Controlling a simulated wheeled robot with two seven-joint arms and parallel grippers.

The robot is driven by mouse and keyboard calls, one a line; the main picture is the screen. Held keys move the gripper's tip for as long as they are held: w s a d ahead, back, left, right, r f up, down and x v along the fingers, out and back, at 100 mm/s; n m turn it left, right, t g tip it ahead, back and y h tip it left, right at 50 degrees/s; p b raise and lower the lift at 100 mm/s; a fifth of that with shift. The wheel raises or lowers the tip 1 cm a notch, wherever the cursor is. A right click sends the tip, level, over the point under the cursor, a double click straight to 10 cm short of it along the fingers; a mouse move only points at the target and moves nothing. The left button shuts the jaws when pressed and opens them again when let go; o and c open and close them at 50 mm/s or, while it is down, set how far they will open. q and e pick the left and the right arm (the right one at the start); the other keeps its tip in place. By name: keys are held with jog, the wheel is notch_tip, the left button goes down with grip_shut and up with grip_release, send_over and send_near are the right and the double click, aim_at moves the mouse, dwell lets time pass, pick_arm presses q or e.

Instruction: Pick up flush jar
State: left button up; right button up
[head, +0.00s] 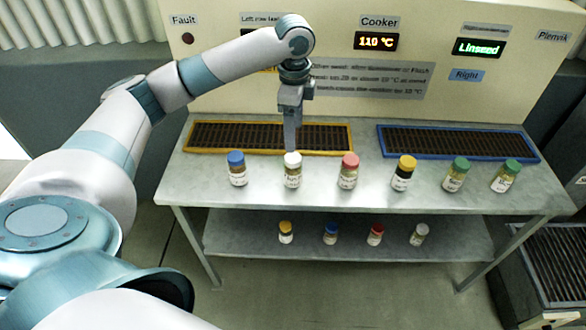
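Several small capped jars stand upright in a row on the steel table. From left they have a blue cap (237,170), white cap (292,171), red cap (348,171), yellow cap (403,174) and two green caps (456,175) (506,177). The labels are too small to read, so I cannot tell which is the flush jar. My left gripper (292,148) points down with its fingertips right at or just above the white-capped jar. Its fingers show edge-on, so their gap is hidden. My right gripper is out of view.
A lower shelf (345,240) holds several smaller jars. A yellow-framed grate (268,137) and a blue-framed grate (458,143) lie behind the row. A cream panel reads Cooker 110 °C (376,41) and Linseed (479,48). A slatted unit (550,270) stands at lower right.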

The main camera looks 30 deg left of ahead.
aim_at(294, 157)
pick_arm(q)
notch_tip(294, 157, down, 9)
jog(key=shift+f+p, duration=0.2)
jog(key=shift+p, duration=0.8)
jog(key=shift+f+p, duration=0.4)
jog(key=shift+f, duration=0.05)
notch_tip(294, 157, down, 3)
jog(key=shift+s+f+p, duration=0.1)
jog(key=shift+p, duration=0.6)
jog(key=shift+f, duration=0.55)
jog(key=c, duration=1.3)
